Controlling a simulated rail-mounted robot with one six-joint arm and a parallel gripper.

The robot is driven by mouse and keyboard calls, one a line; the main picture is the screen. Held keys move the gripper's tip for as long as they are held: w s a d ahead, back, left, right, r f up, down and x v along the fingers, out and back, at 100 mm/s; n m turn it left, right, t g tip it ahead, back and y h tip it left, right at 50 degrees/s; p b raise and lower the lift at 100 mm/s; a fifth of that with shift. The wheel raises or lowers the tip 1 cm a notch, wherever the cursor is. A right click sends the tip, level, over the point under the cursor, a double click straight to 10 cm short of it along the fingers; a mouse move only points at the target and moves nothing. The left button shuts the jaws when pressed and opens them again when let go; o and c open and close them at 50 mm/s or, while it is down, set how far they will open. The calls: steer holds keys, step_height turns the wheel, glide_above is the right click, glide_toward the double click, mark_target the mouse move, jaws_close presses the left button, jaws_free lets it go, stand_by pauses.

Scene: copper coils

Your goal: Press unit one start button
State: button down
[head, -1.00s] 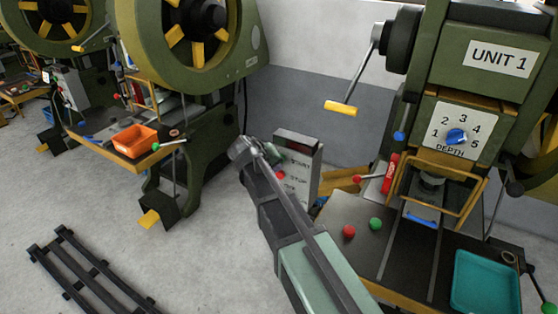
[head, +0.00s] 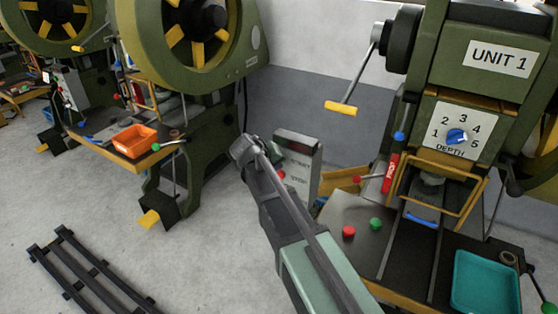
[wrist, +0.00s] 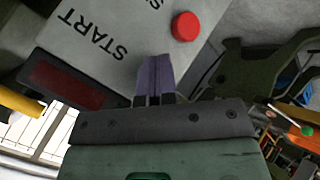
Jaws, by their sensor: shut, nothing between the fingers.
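The grey control box (head: 306,160) with START and STOP lettering stands left of the press marked UNIT 1 (head: 500,58). In the wrist view its pale panel (wrist: 92,60) carries the word START and a red button (wrist: 185,27). The red button also shows partly in the head view (head: 281,175). No start button shows; the spot beside START is covered by my gripper (wrist: 154,62). My gripper is shut and empty, its purple-grey fingertips over the panel by that word. I cannot tell whether they touch it.
The UNIT 1 table holds a red knob (head: 348,231), a green knob (head: 376,223) and a teal tray (head: 487,283). A red extinguisher (head: 390,174) stands behind. Another press with an orange bin (head: 135,141) is at left. A dark rack (head: 85,275) lies on the floor.

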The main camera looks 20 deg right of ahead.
steer(key=shift+s+a, duration=0.6)
steer(key=shift+a, duration=0.05)
steer(key=s+a, duration=0.3)
steer(key=shift+s+a, duration=0.25)
steer(key=shift+a, duration=0.05)
stand_by(0.4)
stand_by(0.4)
steer(key=s+f+g+y, duration=0.2)
steer(key=s+y, duration=0.1)
steer(key=s, duration=0.7)
steer(key=s+d+f+g+y, duration=0.1)
steer(key=s+f+g+y, duration=0.1)
steer(key=s, duration=0.7)
steer(key=f+y, duration=0.1)
steer(key=y, duration=0.1)
steer(key=shift+s+m+g+y, duration=0.3)
steer(key=shift+s+g, duration=0.05)
steer(key=shift+g, duration=0.05)
